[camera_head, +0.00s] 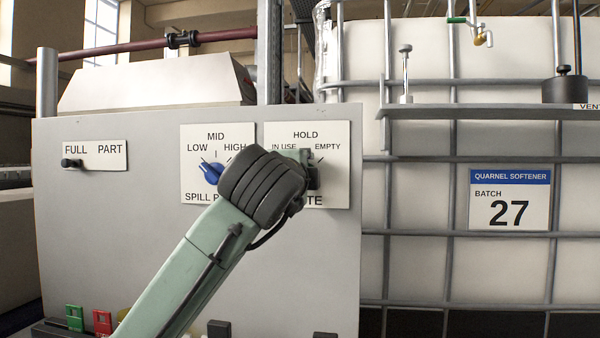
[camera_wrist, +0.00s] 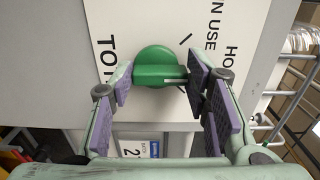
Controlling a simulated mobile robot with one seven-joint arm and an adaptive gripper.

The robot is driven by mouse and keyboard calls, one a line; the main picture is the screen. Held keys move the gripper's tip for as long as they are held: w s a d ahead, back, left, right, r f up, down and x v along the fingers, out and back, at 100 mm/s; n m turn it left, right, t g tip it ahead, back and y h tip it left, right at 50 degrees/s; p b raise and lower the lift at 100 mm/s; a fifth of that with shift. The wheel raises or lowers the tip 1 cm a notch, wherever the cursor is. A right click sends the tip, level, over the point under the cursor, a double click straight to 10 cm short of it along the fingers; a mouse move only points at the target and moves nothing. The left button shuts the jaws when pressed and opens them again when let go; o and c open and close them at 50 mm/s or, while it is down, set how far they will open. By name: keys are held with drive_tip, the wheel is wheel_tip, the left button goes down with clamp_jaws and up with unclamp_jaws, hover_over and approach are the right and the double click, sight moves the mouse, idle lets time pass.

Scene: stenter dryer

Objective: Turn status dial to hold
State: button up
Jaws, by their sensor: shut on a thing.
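The status dial (camera_wrist: 155,66) is a round green knob with a raised grip bar. In the wrist view, my gripper (camera_wrist: 160,80) has its purple-padded fingers at both ends of the bar, shut on it. A white mark on the bar points right, toward the side where the HOLD label (camera_wrist: 231,51) stands. A finger covers the plate beyond it, so I cannot tell the exact alignment. In the head view, my gripper (camera_head: 311,172) is at the status plate (camera_head: 338,185), and my wrist hides the dial. HOLD is printed at the top, IN USE left, EMPTY right.
A blue spill dial (camera_head: 209,172) is on the plate just left of my wrist. A black FULL/PART switch (camera_head: 72,163) is farther left. Green (camera_head: 75,318) and red (camera_head: 102,322) items are below. A caged white tank (camera_head: 420,200) stands right of the panel.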

idle(0.3)
drive_tip(key=o, duration=1.2)
drive_tip(key=shift+c, duration=0.2)
drive_tip(key=s+a, duration=0.2)
drive_tip(key=s, duration=1)
